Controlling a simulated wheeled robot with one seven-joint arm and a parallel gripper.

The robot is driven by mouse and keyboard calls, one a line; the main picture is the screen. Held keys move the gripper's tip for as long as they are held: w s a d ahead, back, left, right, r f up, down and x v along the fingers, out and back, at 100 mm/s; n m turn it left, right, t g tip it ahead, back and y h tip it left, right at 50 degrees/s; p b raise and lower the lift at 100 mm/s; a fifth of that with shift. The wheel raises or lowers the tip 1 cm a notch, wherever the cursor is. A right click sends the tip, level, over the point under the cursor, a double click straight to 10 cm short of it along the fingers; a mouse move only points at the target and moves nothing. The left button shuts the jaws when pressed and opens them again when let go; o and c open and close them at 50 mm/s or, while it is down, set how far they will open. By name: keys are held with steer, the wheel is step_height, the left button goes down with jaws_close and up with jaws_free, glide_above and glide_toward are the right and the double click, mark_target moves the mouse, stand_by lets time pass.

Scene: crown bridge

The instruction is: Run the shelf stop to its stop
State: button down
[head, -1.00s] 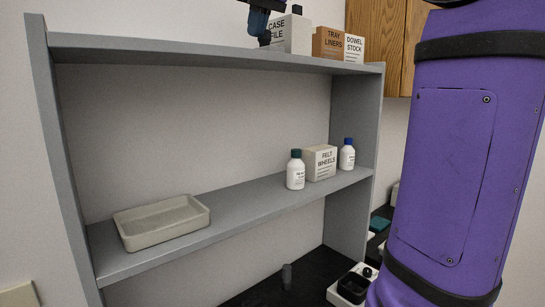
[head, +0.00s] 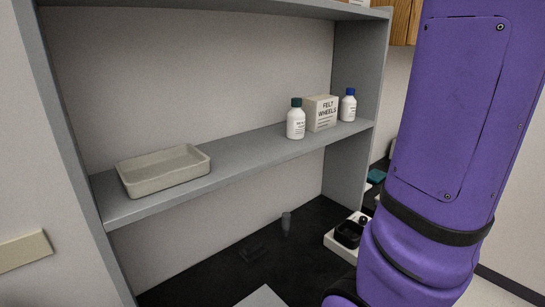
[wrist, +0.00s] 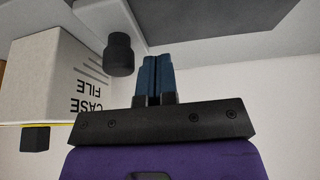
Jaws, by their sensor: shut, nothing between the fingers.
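In the wrist view my gripper (wrist: 155,62) has its two blue fingers together, with nothing between them. A black round knob (wrist: 120,55) on a short stem stands just left of the fingertips, with a small gap visible between them in the picture. It may be the shelf stop; I cannot tell for sure. A grey board surface (wrist: 185,22) lies beyond the fingertips. In the head view the grey shelf unit (head: 350,90) is seen, but my gripper and the top board's upper face are out of the picture.
A white case file box (wrist: 65,75) is left of the knob, upside down in the wrist view. A black block (wrist: 35,139) shows below it. The middle board holds a tray (head: 163,170), bottles (head: 296,122) and a felt wheels box (head: 320,112). A dark worktop (head: 270,260) lies below.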

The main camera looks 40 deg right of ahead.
steer(key=shift+r, duration=3)
steer(key=shift+s, duration=0.1)
